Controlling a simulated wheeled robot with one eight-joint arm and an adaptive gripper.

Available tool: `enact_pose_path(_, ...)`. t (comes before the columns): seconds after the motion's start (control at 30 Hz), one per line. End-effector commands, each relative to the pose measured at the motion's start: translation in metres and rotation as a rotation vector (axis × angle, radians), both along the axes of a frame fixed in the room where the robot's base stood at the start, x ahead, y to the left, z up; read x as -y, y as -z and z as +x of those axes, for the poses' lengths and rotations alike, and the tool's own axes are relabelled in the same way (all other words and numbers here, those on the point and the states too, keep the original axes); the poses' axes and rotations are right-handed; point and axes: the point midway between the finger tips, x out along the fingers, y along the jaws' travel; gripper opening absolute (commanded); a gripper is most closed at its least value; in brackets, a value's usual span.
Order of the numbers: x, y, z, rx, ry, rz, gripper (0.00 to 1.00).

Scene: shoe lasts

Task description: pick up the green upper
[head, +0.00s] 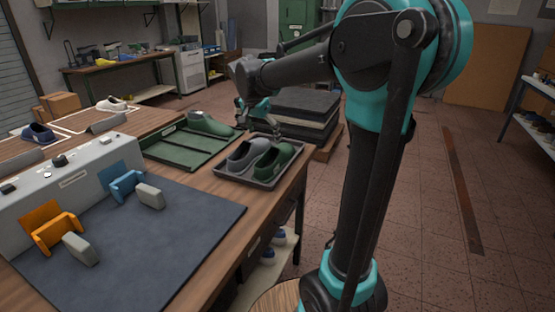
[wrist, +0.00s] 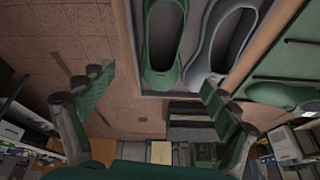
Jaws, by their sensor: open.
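The green upper (head: 273,157) lies in a grey tray (head: 262,184) at the corner of the wooden table, right beside a grey upper (head: 243,157). In the wrist view the green upper (wrist: 163,45) is at the top centre, its opening facing the camera, with the grey upper (wrist: 207,50) to its right. My gripper (head: 257,110) is above and behind the tray in the head view. In the wrist view my gripper (wrist: 158,80) is open and empty, its fingers spread wide to either side of the green upper's toe; contact is not visible.
A green tray (head: 172,158) with a green shoe-shaped piece (head: 209,124) stands left of the grey tray. A dark mat (head: 140,250) and a grey fixture with orange (head: 52,227) and blue (head: 122,186) clamps fill the near table. Dark stacked slabs (head: 300,108) stand behind the table.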

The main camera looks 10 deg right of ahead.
Motion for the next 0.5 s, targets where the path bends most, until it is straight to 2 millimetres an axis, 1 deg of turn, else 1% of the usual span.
enact_pose_path(0.03,0.003,0.010,0.004,0.000,0.001,0.000,0.88)
enact_pose_path(0.3,0.015,0.059,0.020,0.001,0.000,0.001,0.88)
enact_pose_path(0.4,0.018,0.073,0.025,0.000,-0.001,0.000,0.88)
enact_pose_path(0.5,0.021,0.082,0.028,0.000,-0.001,0.000,0.88)
